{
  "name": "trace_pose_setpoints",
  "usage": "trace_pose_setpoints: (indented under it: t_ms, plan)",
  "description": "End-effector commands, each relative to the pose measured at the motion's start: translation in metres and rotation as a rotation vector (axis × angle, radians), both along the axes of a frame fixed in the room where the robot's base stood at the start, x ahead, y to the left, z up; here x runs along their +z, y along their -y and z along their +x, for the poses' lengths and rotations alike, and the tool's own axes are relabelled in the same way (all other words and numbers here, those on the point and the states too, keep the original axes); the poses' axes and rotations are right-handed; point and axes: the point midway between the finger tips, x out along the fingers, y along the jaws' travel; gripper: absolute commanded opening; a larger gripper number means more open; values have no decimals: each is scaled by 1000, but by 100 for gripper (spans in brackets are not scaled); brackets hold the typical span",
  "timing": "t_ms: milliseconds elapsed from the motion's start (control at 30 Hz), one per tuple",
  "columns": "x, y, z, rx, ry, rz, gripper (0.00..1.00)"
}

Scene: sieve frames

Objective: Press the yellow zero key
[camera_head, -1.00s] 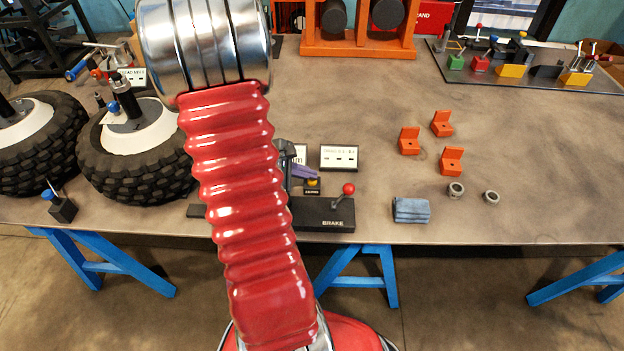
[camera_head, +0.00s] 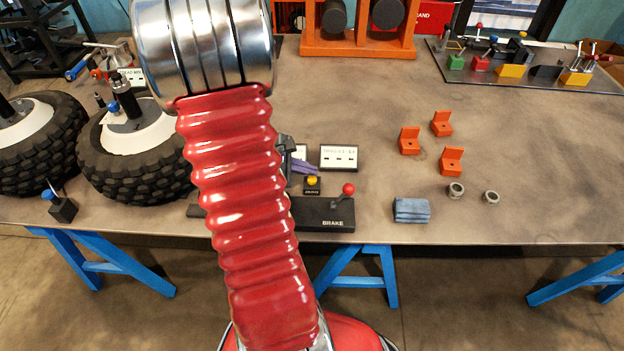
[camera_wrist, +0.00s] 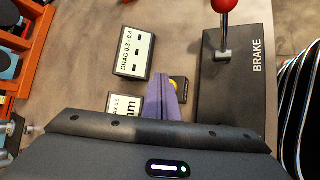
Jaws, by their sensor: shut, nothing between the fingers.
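The yellow zero key (camera_head: 312,181) sits on a small black block (camera_head: 312,190) behind the brake box. In the wrist view the yellow key (camera_wrist: 179,84) shows just right of my fingers, partly hidden by them. My gripper (camera_head: 305,166) has purple fingers, shut and empty. In the head view their tips are just behind and above the key. The fingers also show in the wrist view (camera_wrist: 161,82), and I cannot tell how high they are. A gap shows between tips and key in the head view; contact is not visible.
A black brake box (camera_head: 322,216) with a red-knobbed lever (camera_head: 348,190) stands in front of the key. A white "DRAG" card (camera_head: 339,157) is behind it. A display marked "mm" (camera_wrist: 124,107) is partly hidden. A blue cloth (camera_head: 411,210) and orange brackets (camera_head: 452,160) lie to the right.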

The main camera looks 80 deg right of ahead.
Motion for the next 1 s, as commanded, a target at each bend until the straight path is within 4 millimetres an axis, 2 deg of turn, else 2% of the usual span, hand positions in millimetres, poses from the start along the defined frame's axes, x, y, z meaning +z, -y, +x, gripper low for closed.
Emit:
trace_pose_setpoints:
  t_ms: [433,1000]
  plan:
    - [4,0,0,0,0,-1,0]
    - [44,1,0,0,1,-3,0]
